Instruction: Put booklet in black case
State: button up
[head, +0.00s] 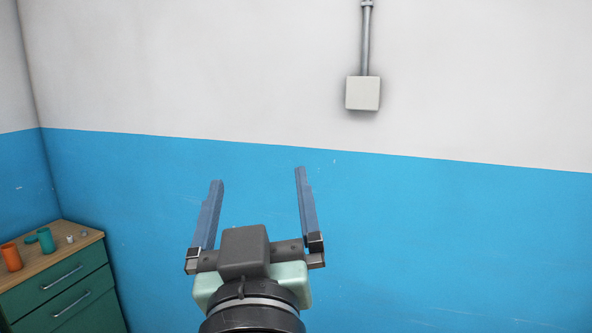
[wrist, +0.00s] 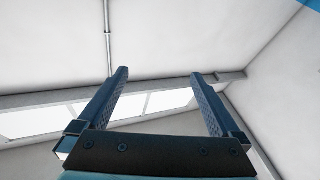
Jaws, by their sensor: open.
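My gripper (head: 258,177) is raised in front of the wall in the head view, with its two blue fingers wide apart and nothing between them. The wrist view shows the same open fingers (wrist: 158,74) against the upper wall and ceiling. Neither the booklet nor the black case is in either view.
A green drawer cabinet (head: 62,287) with a wooden top stands in the corner at lower left. On it are an orange cup (head: 11,257), a teal cup (head: 45,240) and small grey pieces. A box (head: 363,93) with a pipe is on the blue-and-white wall.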

jog(key=s+d+r+m+t+h, duration=0.1)
jog(key=s+d+r+t, duration=0.1)
jog(key=s+r, duration=0.3)
jog(key=s+d+r+m+t+h, duration=0.1)
jog(key=s+d+r+t, duration=0.1)
jog(key=s+r, duration=0.3)
notch_tip(320, 180, up, 4)
jog(key=shift+r+m+t, duration=0.1)
jog(key=shift+m+t, duration=0.2)
jog(key=shift+t, duration=0.6)
jog(key=shift+a, duration=0.1)
